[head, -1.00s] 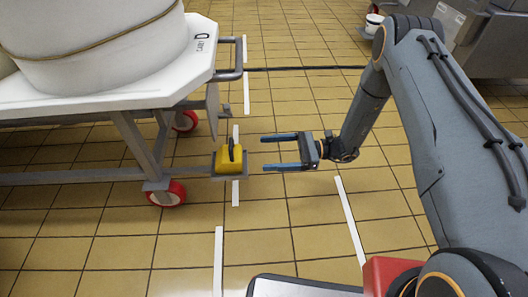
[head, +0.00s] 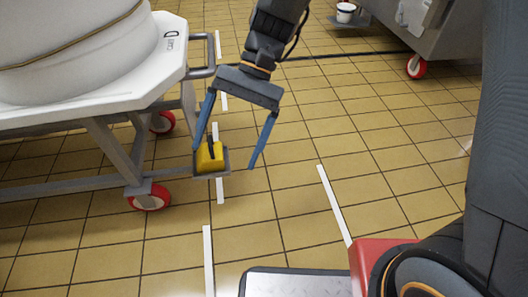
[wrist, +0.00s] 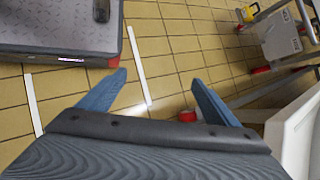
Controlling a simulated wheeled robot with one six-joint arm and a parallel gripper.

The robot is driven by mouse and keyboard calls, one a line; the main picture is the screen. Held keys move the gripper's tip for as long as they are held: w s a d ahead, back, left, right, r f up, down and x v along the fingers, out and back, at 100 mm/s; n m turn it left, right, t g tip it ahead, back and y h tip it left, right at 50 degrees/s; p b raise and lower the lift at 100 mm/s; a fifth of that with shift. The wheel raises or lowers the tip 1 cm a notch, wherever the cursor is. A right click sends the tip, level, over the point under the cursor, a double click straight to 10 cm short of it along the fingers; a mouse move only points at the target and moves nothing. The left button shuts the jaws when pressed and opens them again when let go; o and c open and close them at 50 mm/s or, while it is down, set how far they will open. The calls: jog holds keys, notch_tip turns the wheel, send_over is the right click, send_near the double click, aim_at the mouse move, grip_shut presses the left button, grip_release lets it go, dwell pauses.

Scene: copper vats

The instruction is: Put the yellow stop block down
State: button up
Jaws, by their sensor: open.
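The yellow stop block (head: 209,158), with a black upright handle, sits on a small grey plate (head: 225,160) beside the vat cart's lower frame, close to the floor. My gripper (head: 225,156) is open and empty, pointing down in the head view. Its left finger shows at the block's left edge and its right finger stands well to the right over bare tiles. I cannot tell how high the fingertips are above the block.
Tiled floor with white strips (head: 334,205) is clear in the middle.

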jog(key=s+d+r+n+t+h, duration=0.2)
jog(key=s+d+r+n+t, duration=0.5)
jog(key=s+n, duration=0.1)
jog(key=shift+s+d+r+h, duration=0.3)
jog(key=shift+s+d+r, duration=0.05)
jog(key=shift+d, duration=0.05)
jog(key=shift+r, duration=0.1)
jog(key=shift+d+r+p, duration=0.1)
jog(key=shift+r+p, duration=0.85)
jog(key=shift+p, duration=0.1)
jog(key=shift+r+m+p, duration=0.3)
jog(key=shift+r+p, duration=0.1)
jog(key=shift+r, duration=0.05)
jog(key=d+r+m+p, duration=0.2)
jog(key=d+r+p, duration=0.4)
jog(key=r+p, duration=0.3)
jog(key=d+r+m+h+p, duration=0.1)
jog(key=d+r+p, duration=0.6)
jog(key=p, duration=0.8)
jog(key=d+r+m+p, duration=0.3)
jog(key=d+r+p, duration=0.3)
jog(key=r+p, duration=0.6)
jog(key=shift+d+p, duration=0.35)
jog(key=shift+p, duration=0.15)
jog(key=shift+d+r+m+h+p, duration=0.35)
jog(key=shift+d+p, duration=0.1)
jog(key=shift+d, duration=0.1)
jog(key=shift+c, duration=0.2)
